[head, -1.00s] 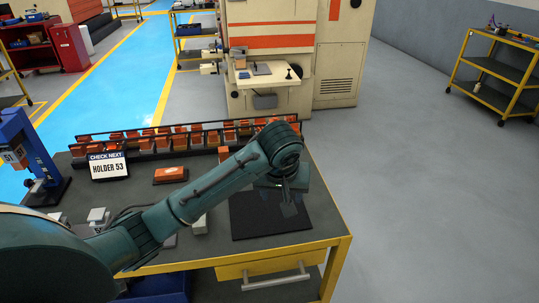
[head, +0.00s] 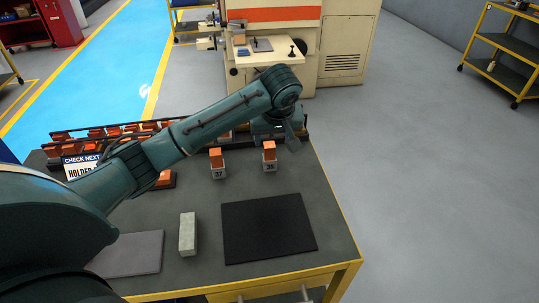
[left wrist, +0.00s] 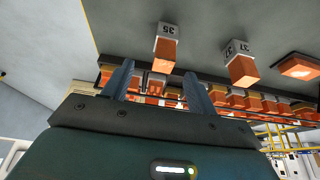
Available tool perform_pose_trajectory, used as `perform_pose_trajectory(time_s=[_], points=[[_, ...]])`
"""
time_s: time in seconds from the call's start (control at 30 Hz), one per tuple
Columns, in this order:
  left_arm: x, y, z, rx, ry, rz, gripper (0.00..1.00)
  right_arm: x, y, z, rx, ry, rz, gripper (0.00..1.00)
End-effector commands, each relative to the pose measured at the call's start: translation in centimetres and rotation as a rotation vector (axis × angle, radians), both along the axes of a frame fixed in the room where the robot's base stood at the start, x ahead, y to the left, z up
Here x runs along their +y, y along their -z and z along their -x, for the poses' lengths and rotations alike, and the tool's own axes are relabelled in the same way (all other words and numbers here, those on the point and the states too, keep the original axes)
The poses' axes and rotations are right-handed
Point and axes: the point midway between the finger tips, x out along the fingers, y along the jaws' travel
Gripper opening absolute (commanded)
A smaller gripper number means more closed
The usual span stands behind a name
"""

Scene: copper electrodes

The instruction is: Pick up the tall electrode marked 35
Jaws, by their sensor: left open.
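The tall electrode marked 35 (head: 269,155) stands upright on the bench, an orange copper block on a grey base with its number on the front. It also shows in the left wrist view (left wrist: 166,48), beyond the fingertips. My left gripper (head: 292,143) is above the bench, just right of and behind this electrode in the head view. In the left wrist view its two fingers (left wrist: 159,68) are apart with nothing held between them. A similar electrode marked 37 (head: 217,163) stands to the left. My right gripper is not in view.
A rack of orange electrodes (head: 93,140) runs along the back of the bench, partly hidden by my left arm. A black mat (head: 268,230), a pale block (head: 188,234) and a grey plate (head: 130,255) lie in front. The bench's right edge is close.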

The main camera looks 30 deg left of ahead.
Motion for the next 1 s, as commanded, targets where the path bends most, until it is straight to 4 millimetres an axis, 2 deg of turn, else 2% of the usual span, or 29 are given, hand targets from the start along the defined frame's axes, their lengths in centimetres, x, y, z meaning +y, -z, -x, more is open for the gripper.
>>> perform_pose_trajectory(time_s=[0.1, 0.33, 0.63, 0.93, 1.0], points=[[0.4, 1.7, -0.6, 0.001, 0.000, 0.000, 0.58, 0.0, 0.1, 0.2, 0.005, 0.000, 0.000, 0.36], [1.0, 3.1, -1.0, 0.001, 0.000, -0.001, 0.58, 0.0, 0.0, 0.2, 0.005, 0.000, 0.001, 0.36], [2.3, 7.0, -2.0, 0.001, -0.001, -0.002, 0.58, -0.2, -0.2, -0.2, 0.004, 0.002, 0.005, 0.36], [2.4, 7.4, -2.2, -0.001, 0.001, 0.000, 0.58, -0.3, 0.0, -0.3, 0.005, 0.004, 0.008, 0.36], [2.4, 7.4, -2.2, -0.001, 0.001, 0.000, 0.52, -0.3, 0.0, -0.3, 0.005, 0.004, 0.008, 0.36]])
